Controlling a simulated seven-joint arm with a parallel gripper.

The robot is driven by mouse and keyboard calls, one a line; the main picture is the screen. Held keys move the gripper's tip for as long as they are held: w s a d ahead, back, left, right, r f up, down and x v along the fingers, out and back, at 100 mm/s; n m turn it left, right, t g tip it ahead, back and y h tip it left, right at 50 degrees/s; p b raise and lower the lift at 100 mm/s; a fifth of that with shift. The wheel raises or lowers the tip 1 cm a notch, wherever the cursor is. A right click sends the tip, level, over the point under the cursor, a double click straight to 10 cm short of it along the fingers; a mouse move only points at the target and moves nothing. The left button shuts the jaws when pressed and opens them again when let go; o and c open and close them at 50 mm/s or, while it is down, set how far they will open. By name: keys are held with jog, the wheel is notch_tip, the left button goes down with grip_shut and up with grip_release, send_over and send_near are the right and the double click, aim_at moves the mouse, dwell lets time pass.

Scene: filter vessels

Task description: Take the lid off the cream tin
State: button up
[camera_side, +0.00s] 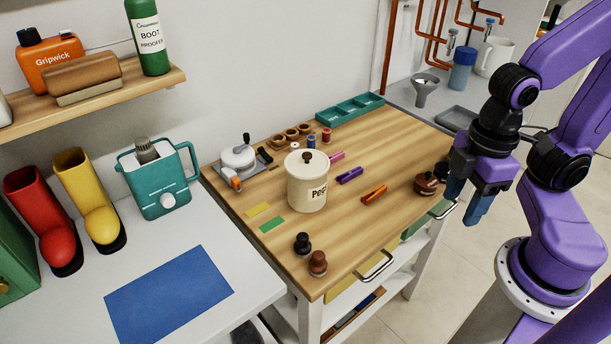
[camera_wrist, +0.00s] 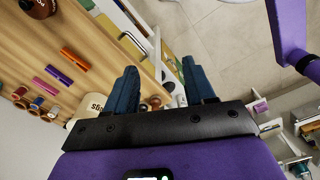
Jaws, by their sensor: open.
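The cream tin (camera_side: 307,190) stands upright on the wooden worktop, with dark lettering on its side. Its cream lid (camera_side: 307,163) with a dark round knob sits on top. My gripper (camera_side: 464,203) is open and empty, with blue fingers pointing down beyond the right edge of the worktop, well apart from the tin. The two fingers also show in the wrist view (camera_wrist: 160,85).
On the worktop (camera_side: 345,225) are a white pot-like device (camera_side: 239,158), a teal tray (camera_side: 350,106), orange (camera_side: 374,194) and purple (camera_side: 349,175) pieces, and dark knobbed items (camera_side: 302,243). A brown lidded pot (camera_side: 426,183) stands between tin and gripper.

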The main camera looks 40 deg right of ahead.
notch_tip(320, 180, up, 11)
jog(key=m, duration=3)
send_over(307, 154)
notch_tip(307, 154, down, 17)
jog(key=shift+r, duration=0.15)
grip_shut()
